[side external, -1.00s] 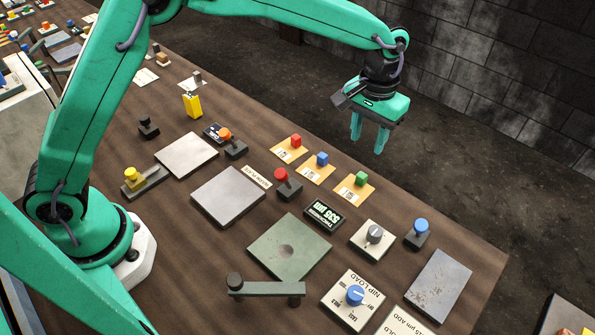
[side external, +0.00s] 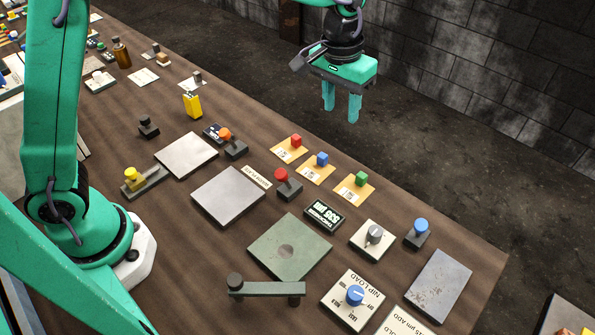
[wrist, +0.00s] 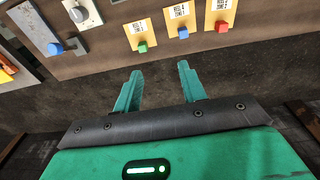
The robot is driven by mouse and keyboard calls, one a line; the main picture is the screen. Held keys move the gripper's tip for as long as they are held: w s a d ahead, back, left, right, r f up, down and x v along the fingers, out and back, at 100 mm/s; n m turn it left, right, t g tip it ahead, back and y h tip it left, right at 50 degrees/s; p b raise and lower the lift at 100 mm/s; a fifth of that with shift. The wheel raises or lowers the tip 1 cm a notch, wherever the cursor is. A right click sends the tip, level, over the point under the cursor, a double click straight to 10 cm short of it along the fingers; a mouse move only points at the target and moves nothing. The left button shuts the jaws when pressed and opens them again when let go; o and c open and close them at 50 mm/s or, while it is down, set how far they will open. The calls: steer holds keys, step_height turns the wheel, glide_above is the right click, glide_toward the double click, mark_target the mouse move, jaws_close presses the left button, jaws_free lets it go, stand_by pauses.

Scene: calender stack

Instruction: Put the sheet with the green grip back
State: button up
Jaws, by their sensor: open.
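The sheet with the green grip (side external: 355,190) is a small orange-yellow card with a green block on it. It lies at the table's far edge, the rightmost of three such sheets in the side external view. In the wrist view this sheet (wrist: 139,33) is the leftmost of the three. My gripper (side external: 341,113) is open and empty, raised in the air beyond the table's far edge. In the wrist view its two fingers (wrist: 156,85) point toward the table with a gap between them, apart from every sheet.
Beside it lie the sheet with the blue grip (side external: 317,170) and the sheet with the red grip (side external: 290,149). A black display (side external: 324,215), a grey knob plate (side external: 372,240), a red knob (side external: 288,183) and several flat plates, including a green one (side external: 289,248), cover the table nearby.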

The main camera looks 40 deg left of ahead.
steer(key=s+a+r+t, duration=0.2)
steer(key=s+a+r, duration=0.6)
steer(key=s+a, duration=0.35)
steer(key=s+a+f+t, duration=0.2)
steer(key=s+a, duration=0.5)
steer(key=s, duration=0.5)
steer(key=shift+t, duration=0.3)
steer(key=shift+o, duration=0.2)
